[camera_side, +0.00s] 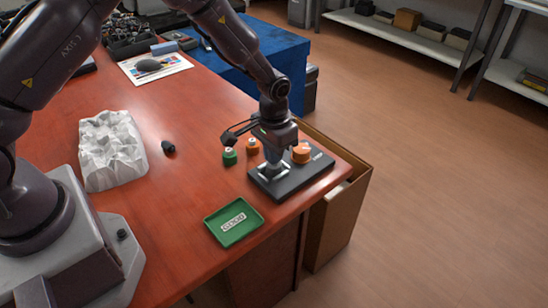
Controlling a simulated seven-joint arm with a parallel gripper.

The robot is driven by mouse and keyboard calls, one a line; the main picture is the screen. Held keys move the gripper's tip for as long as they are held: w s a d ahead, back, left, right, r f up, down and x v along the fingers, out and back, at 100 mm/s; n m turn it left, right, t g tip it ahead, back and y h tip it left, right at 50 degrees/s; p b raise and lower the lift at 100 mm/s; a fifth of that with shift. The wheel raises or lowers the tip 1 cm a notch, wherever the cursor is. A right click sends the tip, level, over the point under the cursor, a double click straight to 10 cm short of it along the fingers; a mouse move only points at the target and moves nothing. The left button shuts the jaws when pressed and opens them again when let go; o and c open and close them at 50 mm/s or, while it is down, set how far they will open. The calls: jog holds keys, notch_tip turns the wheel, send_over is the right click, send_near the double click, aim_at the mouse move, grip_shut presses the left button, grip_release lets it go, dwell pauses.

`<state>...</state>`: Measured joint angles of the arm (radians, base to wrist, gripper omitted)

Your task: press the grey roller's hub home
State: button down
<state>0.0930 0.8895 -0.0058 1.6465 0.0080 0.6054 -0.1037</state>
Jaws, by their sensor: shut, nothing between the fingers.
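My gripper (274,151) points down over the black base plate (318,171) near the table's right corner. Its fingers are shut and empty. A light grey piece (271,170), seemingly the grey roller, stands on the plate directly beneath the fingertips. Fingers and grey piece overlap in view, so I cannot tell whether they touch or how far down the hub sits. An orange roller (301,154) stands on the same plate just right of the gripper.
A green cap-like part (230,157) and an orange one (253,146) stand left of the plate. A green labelled tray (245,232) lies in front. A black knob (168,147) and crumpled white block (112,150) are further left. An open cardboard box (340,220) stands beside the table edge.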

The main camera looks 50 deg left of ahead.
jog(key=shift+f, duration=0.2)
jog(key=shift+r, duration=3.5)
jog(key=s+a+r+t, duration=0.2)
jog(key=s+r, duration=0.9)
jog(key=s, duration=0.1)
jog(key=s+a+r+t, duration=0.2)
jog(key=s+r+t, duration=0.1)
jog(key=s+r, duration=0.9)
jog(key=shift+s+a+t, duration=0.15)
jog(key=shift+s+t, duration=0.1)
jog(key=shift+t, duration=0.05)
